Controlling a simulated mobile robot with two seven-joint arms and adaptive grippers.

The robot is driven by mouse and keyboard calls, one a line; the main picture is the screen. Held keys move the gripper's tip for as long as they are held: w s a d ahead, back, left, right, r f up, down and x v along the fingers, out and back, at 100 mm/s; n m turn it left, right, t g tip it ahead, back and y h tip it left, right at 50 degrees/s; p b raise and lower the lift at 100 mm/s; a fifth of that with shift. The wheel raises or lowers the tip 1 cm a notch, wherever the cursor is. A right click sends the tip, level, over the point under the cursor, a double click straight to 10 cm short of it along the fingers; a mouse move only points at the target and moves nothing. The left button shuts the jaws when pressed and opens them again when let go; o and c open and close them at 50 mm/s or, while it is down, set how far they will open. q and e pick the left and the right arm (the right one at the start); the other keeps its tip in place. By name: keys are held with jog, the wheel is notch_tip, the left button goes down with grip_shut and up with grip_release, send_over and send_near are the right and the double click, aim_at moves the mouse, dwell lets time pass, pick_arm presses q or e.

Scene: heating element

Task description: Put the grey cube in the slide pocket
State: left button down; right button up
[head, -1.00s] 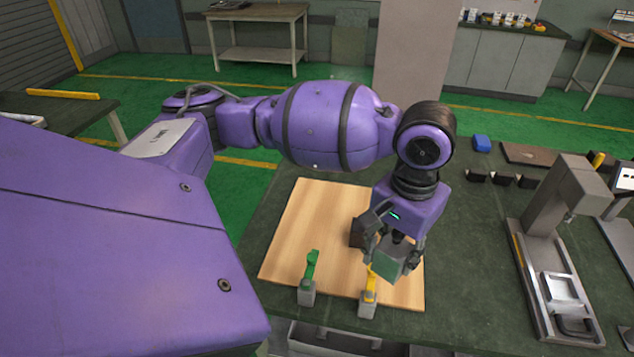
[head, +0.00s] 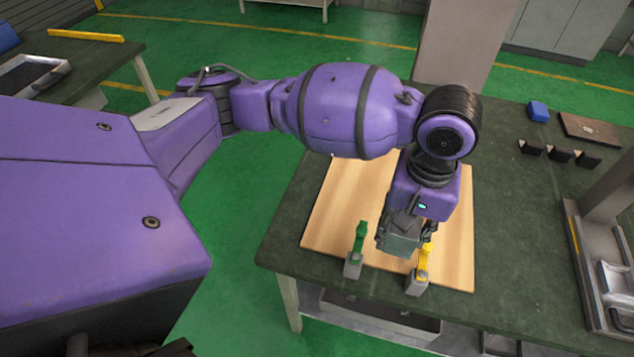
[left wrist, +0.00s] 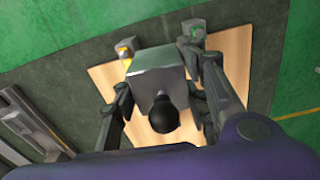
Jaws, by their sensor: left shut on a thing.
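The grey cube (head: 398,242) is held by my left gripper (head: 408,226), over the front part of the wooden board. It also shows in the left wrist view (left wrist: 158,72), between the two fingers (left wrist: 163,95), with a black round knob on its near side. A metal slide (head: 612,282) with a handle is part of the machine at the right edge of the head view. It is cut off there, so I cannot see its pocket clearly. My right gripper is not in view.
Several dark blocks (head: 560,156) and a blue object (head: 538,111) lie farther back. The table (head: 520,230) is clear between board and machine.

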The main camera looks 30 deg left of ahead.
pick_arm(q)
jog(key=shift+n, duration=0.3)
jog(key=w+a+f, duration=0.1)
jog(key=w+f, duration=0.2)
jog(key=w+a+f+b, duration=0.1)
jog(key=w+f, duration=0.2)
jog(key=w, duration=0.1)
jog(key=w+a+f+b, duration=0.1)
jog(key=w+f, duration=0.2)
jog(key=shift+w+f, duration=0.1)
jog(key=shift+w, duration=0.2)
jog(key=shift+w+a+f+b, duration=0.25)
jog(key=shift+w+f+b, duration=0.1)
jog(key=shift+w+f, duration=0.15)
notch_tip(320, 180, down, 4)
jog(key=shift+r, duration=0.25)
jog(key=shift+a, duration=0.1)
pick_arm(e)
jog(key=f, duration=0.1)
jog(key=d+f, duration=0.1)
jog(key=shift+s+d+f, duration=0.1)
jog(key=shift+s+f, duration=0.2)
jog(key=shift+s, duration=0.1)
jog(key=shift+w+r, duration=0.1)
pick_arm(q)
jog(key=c, duration=1.5)
grip_release()
jog(key=shift+f, duration=0.2)
jog(key=o, duration=0.5)
